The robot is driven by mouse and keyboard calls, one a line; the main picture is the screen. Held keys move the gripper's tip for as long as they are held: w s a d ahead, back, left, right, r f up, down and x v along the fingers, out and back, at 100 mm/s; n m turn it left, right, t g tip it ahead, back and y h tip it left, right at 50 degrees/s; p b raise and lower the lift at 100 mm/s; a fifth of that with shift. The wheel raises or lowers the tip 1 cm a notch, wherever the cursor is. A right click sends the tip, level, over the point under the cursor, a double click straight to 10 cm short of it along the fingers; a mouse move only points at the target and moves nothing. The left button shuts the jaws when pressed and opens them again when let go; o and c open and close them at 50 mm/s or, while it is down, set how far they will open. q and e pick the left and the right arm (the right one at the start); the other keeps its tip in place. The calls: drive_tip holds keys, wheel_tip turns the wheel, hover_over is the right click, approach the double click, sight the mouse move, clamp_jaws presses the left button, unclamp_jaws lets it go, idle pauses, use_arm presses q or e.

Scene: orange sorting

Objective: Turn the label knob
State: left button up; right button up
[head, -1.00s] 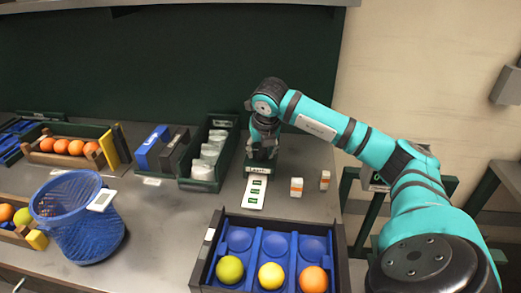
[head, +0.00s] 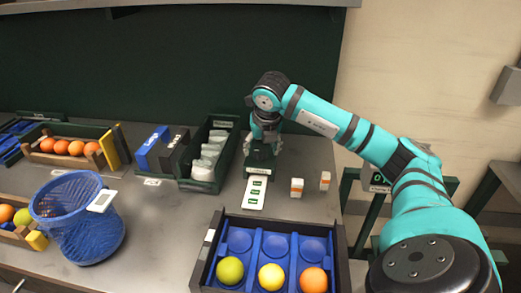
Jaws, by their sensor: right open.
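The label device (head: 259,166) is a dark box at the back middle of the table. A white strip (head: 255,193) with several green labels extends from its front. My right gripper (head: 263,147) is directly above the device, pointing down, with its fingers spread open. The knob itself cannot be made out; the gripper covers the top of the device. I cannot tell whether the fingers touch it. My left gripper is not in view.
A dark tray (head: 210,240) with blue cups holds three fruits at the front. Two small orange-and-white boxes (head: 297,187) stand right of the strip. A blue mesh basket (head: 80,225) and a crate of oranges (head: 45,158) are at left. A green bin (head: 205,183) stands close left of the device.

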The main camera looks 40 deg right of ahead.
drive_tip(key=v, duration=1)
drive_tip(key=shift+s, duration=0.2)
drive_tip(key=shift+a, duration=0.1)
